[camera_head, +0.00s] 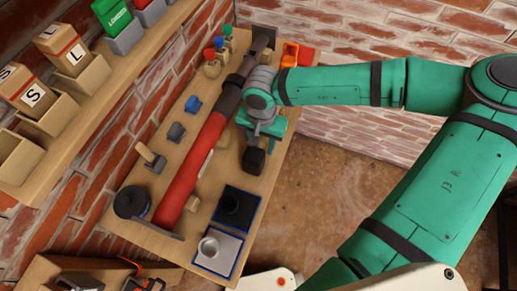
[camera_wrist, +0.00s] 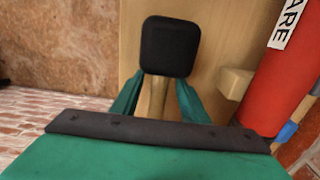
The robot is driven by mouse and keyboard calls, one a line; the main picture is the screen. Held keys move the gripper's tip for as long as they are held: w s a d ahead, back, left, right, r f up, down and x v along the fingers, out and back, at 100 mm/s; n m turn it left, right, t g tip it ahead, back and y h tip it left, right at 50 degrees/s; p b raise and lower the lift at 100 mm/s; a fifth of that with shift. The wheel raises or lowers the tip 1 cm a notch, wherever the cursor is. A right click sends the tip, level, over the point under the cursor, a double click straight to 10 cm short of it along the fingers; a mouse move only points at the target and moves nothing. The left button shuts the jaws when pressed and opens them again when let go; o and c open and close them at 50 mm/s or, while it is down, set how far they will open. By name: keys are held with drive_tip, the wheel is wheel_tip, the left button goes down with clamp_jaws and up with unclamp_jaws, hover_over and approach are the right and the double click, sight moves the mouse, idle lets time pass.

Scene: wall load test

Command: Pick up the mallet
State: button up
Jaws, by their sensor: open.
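The mallet has a black block head (camera_wrist: 171,46) and a pale wooden handle (camera_wrist: 157,98) in the wrist view. In the head view its black head (camera_head: 254,160) shows just below my gripper (camera_head: 264,132), over the wooden shelf; the handle is mostly hidden there. My gripper is open. In the wrist view its two green fingers (camera_wrist: 160,84) stand on either side of the handle, close under the head. Small gaps seem to show between fingers and handle. The handle's lower end is hidden behind my gripper's body.
A long red cylinder (camera_head: 188,168) lies along the shelf (camera_head: 145,190), left of the mallet. Small blocks stand left, an orange item (camera_head: 290,55) far right. Open floor lies right.

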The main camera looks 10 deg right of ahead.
clamp_jaws()
drive_tip(key=shift+r, duration=0.25)
drive_tip(key=r, duration=0.2)
drive_tip(key=s+r, duration=0.1)
drive_tip(key=shift+d+r, duration=0.15)
drive_tip(key=shift+r, duration=0.25)
drive_tip(key=s+d+r, duration=0.2)
drive_tip(key=s+r, duration=0.6)
drive_tip(key=s, duration=0.4)
drive_tip(key=shift+s+d+r, duration=0.15)
drive_tip(key=shift+s+r, duration=0.2)
drive_tip(key=shift+s, duration=0.05)
drive_tip(key=shift+w, duration=0.1)
